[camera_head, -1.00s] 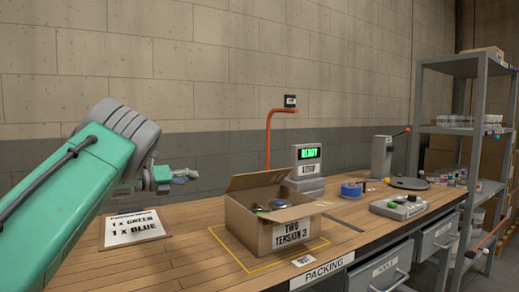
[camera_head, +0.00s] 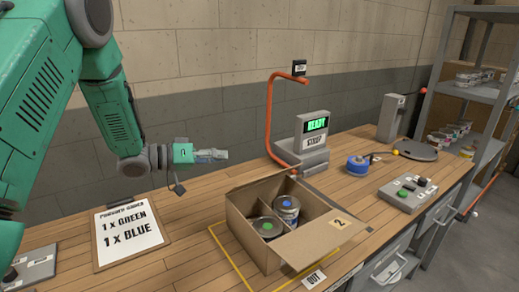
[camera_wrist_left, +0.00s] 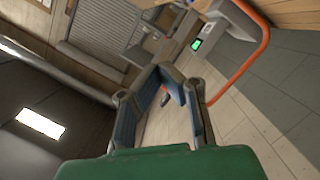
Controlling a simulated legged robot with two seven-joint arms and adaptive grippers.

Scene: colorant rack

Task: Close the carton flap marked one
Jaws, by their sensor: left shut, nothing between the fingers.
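The open cardboard carton (camera_head: 252,237) stands on the wooden bench. A flap marked 2 (camera_head: 325,235) folds outward at its front right. Another flap (camera_head: 262,181) stands up along the back; I see no mark on it, and no flap with a readable 1 shows. Inside are a can with a green dot (camera_head: 266,226) and a can with a blue lid (camera_head: 287,206). My left gripper (camera_head: 222,154) is shut and empty, in the air behind and left of the carton. Its fingers also show in the left wrist view (camera_wrist_left: 176,82). My right gripper is out of view.
An orange bent post (camera_head: 269,115) and a READY display (camera_head: 313,138) stand behind the carton. An order board (camera_head: 130,235) lies left, and blue tape (camera_head: 358,165) and a button box (camera_head: 406,193) lie right. Bare bench lies between board and carton.

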